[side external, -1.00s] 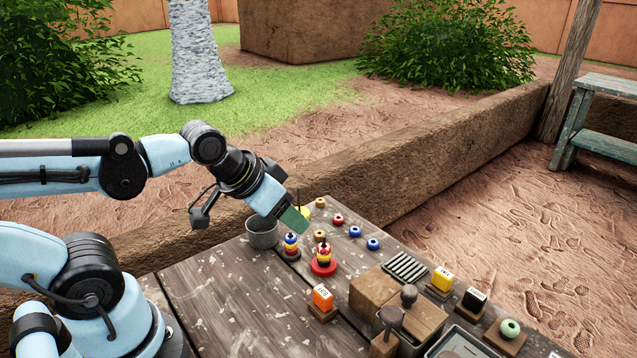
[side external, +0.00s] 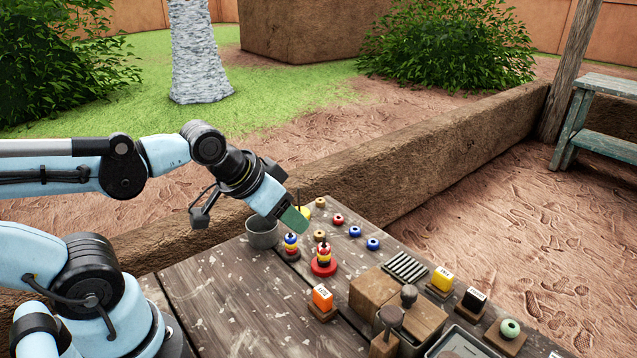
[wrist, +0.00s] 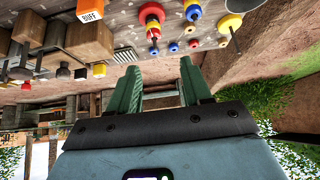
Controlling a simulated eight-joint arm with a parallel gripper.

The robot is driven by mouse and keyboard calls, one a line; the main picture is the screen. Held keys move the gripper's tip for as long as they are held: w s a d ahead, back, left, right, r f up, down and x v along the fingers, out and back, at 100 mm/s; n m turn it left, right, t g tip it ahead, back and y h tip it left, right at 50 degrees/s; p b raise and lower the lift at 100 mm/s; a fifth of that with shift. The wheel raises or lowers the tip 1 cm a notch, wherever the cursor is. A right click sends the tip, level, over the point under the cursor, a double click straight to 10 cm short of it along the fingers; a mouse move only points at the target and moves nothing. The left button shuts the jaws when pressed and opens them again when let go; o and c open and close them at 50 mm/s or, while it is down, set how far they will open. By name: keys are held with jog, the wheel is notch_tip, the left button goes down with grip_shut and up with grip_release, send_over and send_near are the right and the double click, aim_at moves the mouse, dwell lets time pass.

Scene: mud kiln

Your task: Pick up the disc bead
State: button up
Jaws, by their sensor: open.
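Several loose beads lie at the table's far end: a wide yellow disc-shaped bead (side external: 305,212), partly hidden behind my gripper (side external: 300,228), a red one (side external: 338,219), two blue ones (side external: 372,244) and small tan ones (side external: 320,202). The name alone does not tell me which is the disc bead. My gripper also shows in the wrist view (wrist: 160,80), its green fingers apart with nothing between them. It hangs above the table, close to the yellow bead in the side view.
Two bead stacks (side external: 323,256) stand near the gripper, and a grey cup (side external: 262,233) is left of them. An orange labelled block (side external: 322,297), wooden blocks (side external: 374,289) and a green bead on a stand (side external: 509,328) are nearer. The table's left part (side external: 230,300) is clear.

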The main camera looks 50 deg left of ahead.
jog(key=shift+o, duration=0.9)
jog(key=n+g, duration=0.3)
jog(key=g, duration=0.4)
send_over(324, 238)
jog(key=f, duration=0.3)
jog(key=shift+w+a+h, duration=0.3)
jog(key=shift+w+a, duration=0.1)
jog(key=shift+s+d+f, duration=0.15)
jog(key=shift+f, duration=1.4)
jog(key=shift+s+d+f, duration=0.1)
jog(key=shift+f, duration=1.45)
